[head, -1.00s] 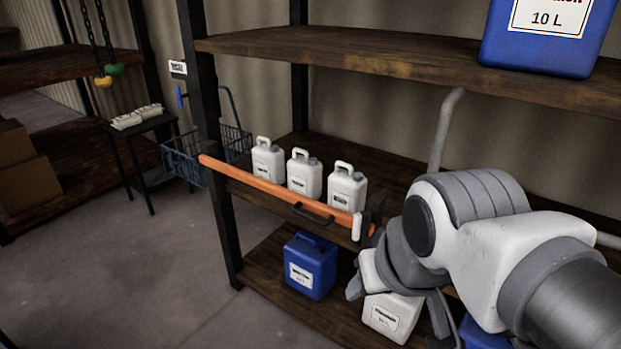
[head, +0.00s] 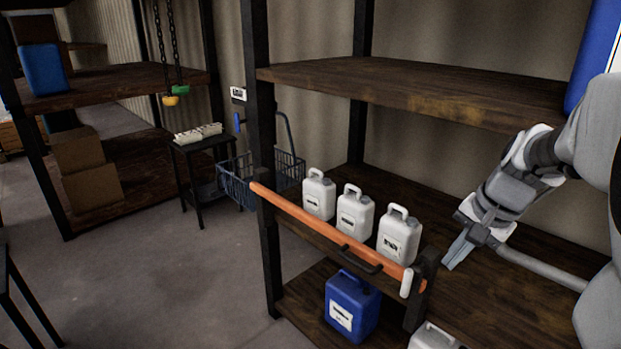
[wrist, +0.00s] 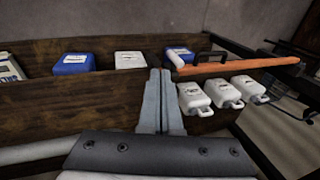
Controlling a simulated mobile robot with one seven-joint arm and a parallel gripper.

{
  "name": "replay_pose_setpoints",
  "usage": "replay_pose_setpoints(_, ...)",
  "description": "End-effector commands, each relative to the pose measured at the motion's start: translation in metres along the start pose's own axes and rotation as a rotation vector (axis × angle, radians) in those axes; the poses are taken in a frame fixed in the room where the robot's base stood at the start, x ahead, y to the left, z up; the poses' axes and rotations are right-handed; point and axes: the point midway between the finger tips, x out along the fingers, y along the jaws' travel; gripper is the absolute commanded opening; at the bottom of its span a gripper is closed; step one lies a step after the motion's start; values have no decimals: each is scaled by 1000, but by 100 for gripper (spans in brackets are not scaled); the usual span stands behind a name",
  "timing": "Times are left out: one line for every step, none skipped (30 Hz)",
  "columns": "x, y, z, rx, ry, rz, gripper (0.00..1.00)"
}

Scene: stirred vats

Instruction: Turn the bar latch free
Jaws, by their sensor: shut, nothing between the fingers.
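An orange bar (head: 325,236) runs across the front of the middle shelf, before three white jugs (head: 354,211). It has a black handle (head: 362,258), and a small white latch piece (head: 407,283) hangs at its right end by a dark post. My gripper (head: 456,256) is shut and empty, above the shelf to the right of the bar's end, touching nothing that I can see. In the wrist view my closed fingers (wrist: 160,75) point towards the latch end. The bar (wrist: 240,68) lies to their right there, and the white latch piece (wrist: 176,60) shows just beyond the tips.
A blue can (head: 351,305) stands on the lower shelf under the bar. A blue wire basket (head: 250,180) hangs left of the shelf near a small black table (head: 200,158). The upper shelf board (head: 420,90) lies overhead. Bare floor (head: 170,270) is open at the left.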

Motion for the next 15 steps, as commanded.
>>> replay_pose_setpoints(4, 4, -10, 37, -4, 6, 0)
replay_pose_setpoints(5, 6, -14, 54, -4, 7, 0)
replay_pose_setpoints(7, 8, -19, 72, -5, 10, 0)
replay_pose_setpoints(8, 9, -21, 82, -6, 11, 0)
replay_pose_setpoints(9, 10, -23, 90, -6, 11, 0)
replay_pose_setpoints(10, 11, -25, 97, -6, 12, 0)
replay_pose_setpoints(11, 11, -26, 102, -7, 12, 0)
replay_pose_setpoints(13, 12, -26, 104, -7, 13, 0)
replay_pose_setpoints(16, 12, -27, 106, -8, 13, 0)
replay_pose_setpoints(18, 12, -26, 106, -9, 13, 0)
replay_pose_setpoints(22, 12, -26, 105, -10, 13, 0)
replay_pose_setpoints(27, 12, -26, 104, -9, 14, 0)
replay_pose_setpoints(32, 12, -26, 104, -10, 14, 0)
replay_pose_setpoints(38, 12, -26, 104, -11, 15, 0)
replay_pose_setpoints(46, 12, -26, 105, -10, 15, 0)
